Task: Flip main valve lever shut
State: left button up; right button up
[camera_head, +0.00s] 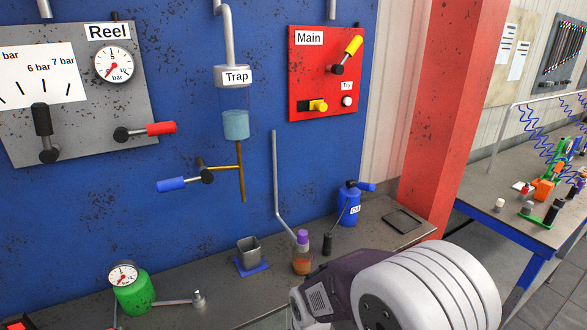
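The red Main panel (300,78) hangs on the blue wall, right of centre in the head view. Its lever has a yellow handle (354,46) and a black pivot (337,69); the handle points up and slightly right. Below it on the same panel are a smaller yellow knob (318,105) and a white button (347,101) labelled Try. A part of one of my arms fills the lower right of the view, well below the panel. No gripper fingers show, and nothing of mine touches the lever.
The grey Reel panel (85,140) has a red-handled lever (160,128). The Trap (235,125) has a blue-handled valve (171,185). The bench below holds a green gauge can (135,295), a small cup (248,252), a bottle (301,260) and a blue oil can (348,208). A red pillar (450,110) stands right.

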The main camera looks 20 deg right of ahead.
aim_at(339, 68)
jog(key=l+z, duration=0.1)
jog(key=z, duration=1.15)
